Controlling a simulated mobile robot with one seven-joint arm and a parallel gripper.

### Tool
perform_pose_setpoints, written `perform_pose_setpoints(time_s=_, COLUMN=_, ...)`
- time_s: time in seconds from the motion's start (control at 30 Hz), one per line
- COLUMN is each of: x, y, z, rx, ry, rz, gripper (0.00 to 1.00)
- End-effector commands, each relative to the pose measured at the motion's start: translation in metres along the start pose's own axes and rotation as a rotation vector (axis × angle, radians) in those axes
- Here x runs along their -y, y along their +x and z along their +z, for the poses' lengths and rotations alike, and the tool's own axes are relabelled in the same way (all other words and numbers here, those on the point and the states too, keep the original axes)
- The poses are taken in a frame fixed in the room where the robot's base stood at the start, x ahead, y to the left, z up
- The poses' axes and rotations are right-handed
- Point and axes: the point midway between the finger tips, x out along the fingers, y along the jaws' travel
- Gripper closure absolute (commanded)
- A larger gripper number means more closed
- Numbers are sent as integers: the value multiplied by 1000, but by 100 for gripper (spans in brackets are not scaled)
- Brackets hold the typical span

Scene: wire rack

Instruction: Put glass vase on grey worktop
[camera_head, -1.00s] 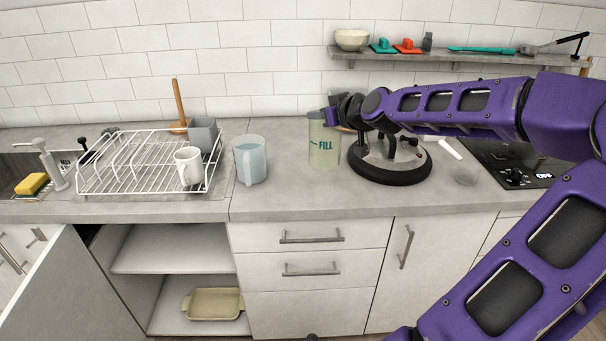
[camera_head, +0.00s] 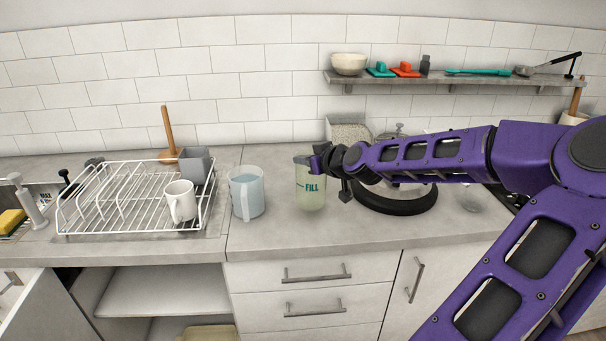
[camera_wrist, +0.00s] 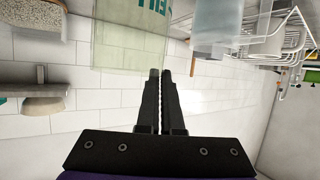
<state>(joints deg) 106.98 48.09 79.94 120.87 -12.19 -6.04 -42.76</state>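A see-through pale green vessel marked FILL (camera_head: 311,190) stands upright on the grey worktop (camera_head: 275,238); it seems to be the glass vase. In the wrist view it shows upside down as a see-through pane (camera_wrist: 125,40) at the top. My gripper (camera_head: 318,160) is at its upper right edge in the head view. In the wrist view the two black fingers (camera_wrist: 164,76) lie close together, with their tips beside the vessel's rim. No part of it is clearly between them. I cannot tell whether they touch it.
A bluish jug (camera_head: 247,195) stands just left of the vessel. Farther left is a white wire rack (camera_head: 115,210) with a white mug (camera_head: 180,202). A round black-rimmed object (camera_head: 398,208) stands to the right, partly behind my arm. A wall shelf (camera_head: 460,84) runs above.

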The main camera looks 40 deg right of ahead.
Motion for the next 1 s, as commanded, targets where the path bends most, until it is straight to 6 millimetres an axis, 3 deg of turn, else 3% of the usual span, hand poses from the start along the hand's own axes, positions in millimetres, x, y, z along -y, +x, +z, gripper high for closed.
perform_pose_setpoints(time_s=0.2, x=2, y=12, z=28, rx=0, ry=1, rz=-3, gripper=100)
perform_pose_setpoints(time_s=0.57, x=1, y=13, z=32, rx=0, ry=-1, rz=0, gripper=100)
perform_pose_setpoints(time_s=0.73, x=1, y=13, z=31, rx=1, ry=0, rz=-1, gripper=68)
perform_pose_setpoints(time_s=1.0, x=1, y=13, z=31, rx=1, ry=0, rz=-1, gripper=67)
